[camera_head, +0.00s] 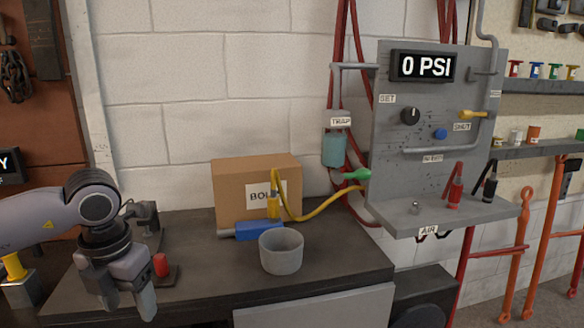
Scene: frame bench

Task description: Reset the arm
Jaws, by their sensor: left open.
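My left arm (45,218) comes in from the left. Its gripper (130,306) points down over the left front part of the dark workbench (335,262), with its two fingers apart and nothing seen between them. A small red cylinder on a dark base (161,266) stands just right of the gripper, apart from it in the picture. My right gripper is not in view.
A grey cup (281,252) stands on the bench before a blue tool (259,230) with a yellow hose and a cardboard box (228,188). A grey panel (390,160) with a "0 PSI" display (422,66) stands right. The bench's right front is clear.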

